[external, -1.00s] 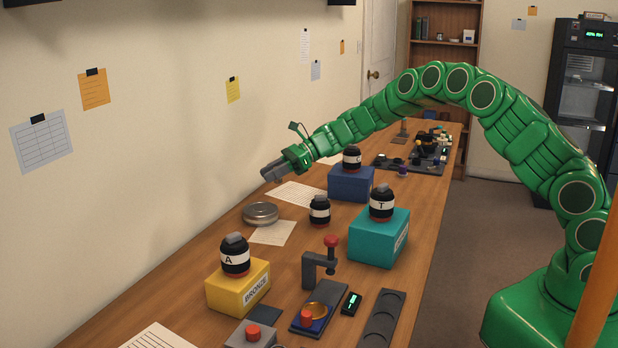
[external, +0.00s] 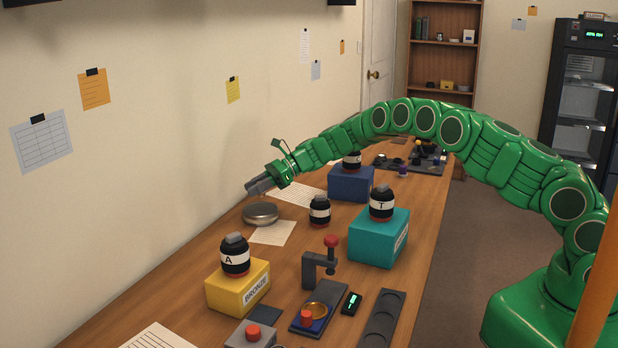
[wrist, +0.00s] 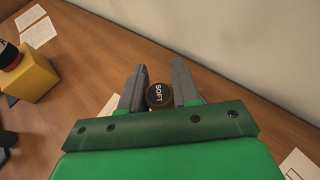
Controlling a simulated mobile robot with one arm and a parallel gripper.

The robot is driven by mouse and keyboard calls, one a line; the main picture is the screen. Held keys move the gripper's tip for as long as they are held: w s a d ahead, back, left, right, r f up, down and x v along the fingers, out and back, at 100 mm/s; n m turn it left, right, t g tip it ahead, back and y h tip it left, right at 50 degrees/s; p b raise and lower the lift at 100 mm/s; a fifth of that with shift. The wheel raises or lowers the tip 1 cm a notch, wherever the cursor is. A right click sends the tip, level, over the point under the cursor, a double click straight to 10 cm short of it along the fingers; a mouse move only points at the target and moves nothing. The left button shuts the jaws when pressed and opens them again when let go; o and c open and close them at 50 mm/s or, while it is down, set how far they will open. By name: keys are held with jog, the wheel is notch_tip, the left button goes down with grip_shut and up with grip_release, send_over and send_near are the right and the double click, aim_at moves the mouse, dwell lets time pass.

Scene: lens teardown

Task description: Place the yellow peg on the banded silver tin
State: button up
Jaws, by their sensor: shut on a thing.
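My gripper (external: 260,187) is over the table near the wall, in the external view just above and behind the silver tin (external: 261,214). The tin is low and round; I cannot make out its band clearly. In the wrist view my gripper (wrist: 158,92) is shut on a small round piece (wrist: 158,96) with a dark top marked SOFT and a thin tan rim. Its side is hidden, so I cannot tell whether it is the yellow peg. The external view shows no piece clearly below the fingers. The tin is not visible in the wrist view.
A black jar (external: 320,211) stands right of the tin. Jars stand on the yellow box (external: 237,288), teal box (external: 378,238) and blue box (external: 350,184). Papers lie beside the tin (external: 273,233).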

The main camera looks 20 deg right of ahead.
aim_at(255, 209)
jog(key=shift+w+a+f, duration=0.1)
jog(key=shift+w+f, duration=0.05)
jog(key=shift+f, duration=0.05)
jog(key=shift+w+a+f, duration=0.15)
jog(key=shift+w+f, duration=0.05)
jog(key=shift+f, duration=1.55)
jog(key=shift+f, duration=0.2)
jog(key=o, duration=1)
jog(key=shift+o, duration=0.2)
jog(key=shift+r, duration=0.1)
jog(key=shift+d+r, duration=0.3)
jog(key=shift+d, duration=0.2)
jog(key=v, duration=1.1)
